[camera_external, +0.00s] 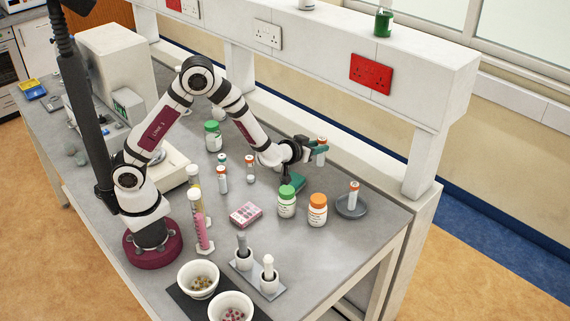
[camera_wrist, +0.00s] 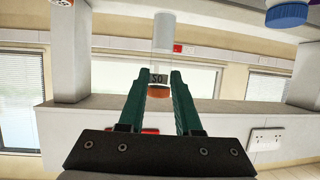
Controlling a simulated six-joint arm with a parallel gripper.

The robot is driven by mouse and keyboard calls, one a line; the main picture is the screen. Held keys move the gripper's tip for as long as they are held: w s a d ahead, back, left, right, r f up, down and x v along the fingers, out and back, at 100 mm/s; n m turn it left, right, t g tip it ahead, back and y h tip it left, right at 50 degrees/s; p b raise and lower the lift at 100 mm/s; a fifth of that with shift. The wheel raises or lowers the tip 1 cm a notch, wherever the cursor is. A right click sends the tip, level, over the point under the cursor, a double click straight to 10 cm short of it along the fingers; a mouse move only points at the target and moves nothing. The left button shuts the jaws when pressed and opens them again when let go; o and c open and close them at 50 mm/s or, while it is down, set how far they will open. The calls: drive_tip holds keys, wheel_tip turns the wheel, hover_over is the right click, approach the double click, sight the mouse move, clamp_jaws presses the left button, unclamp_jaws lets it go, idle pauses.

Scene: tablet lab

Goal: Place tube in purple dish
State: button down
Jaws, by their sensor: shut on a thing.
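My gripper (camera_external: 316,149) is shut on a tube (camera_external: 321,159), a clear and white tube with an orange cap. It holds the tube roughly upright above the table, behind the bottles. In the wrist view the tube (camera_wrist: 162,35) sits between the green fingers of my gripper (camera_wrist: 160,80), with its orange cap toward me. A shallow dark grey dish (camera_external: 342,211) stands at the right of the table, lower and to the right of my gripper. I see no clearly purple dish.
A green-capped bottle (camera_external: 286,204) and an orange-capped bottle (camera_external: 317,212) stand left of the dish. A pink tray (camera_external: 245,215), a rack with pestles (camera_external: 258,275) and two white bowls (camera_external: 198,280) lie nearer. A white shelf wall (camera_external: 330,60) runs behind.

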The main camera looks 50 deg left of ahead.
drive_tip(key=w+a+n+y, duration=0.1)
drive_tip(key=w+a, duration=0.1)
drive_tip(key=a, duration=2.4)
drive_tip(key=f, duration=0.7)
drive_tip(key=a+f, duration=0.1)
drive_tip(key=f, duration=0.2)
drive_tip(key=shift+s+f, duration=0.2)
drive_tip(key=shift+s, duration=0.15)
drive_tip(key=c, duration=0.6)
unclamp_jaws()
drive_tip(key=shift+f, duration=0.1)
wheel_tip(320, 180, up, 8)
drive_tip(key=s, duration=0.2)
drive_tip(key=shift+s+d+r, duration=0.2)
drive_tip(key=shift+s+d, duration=0.1)
drive_tip(key=shift+s, duration=0.1)
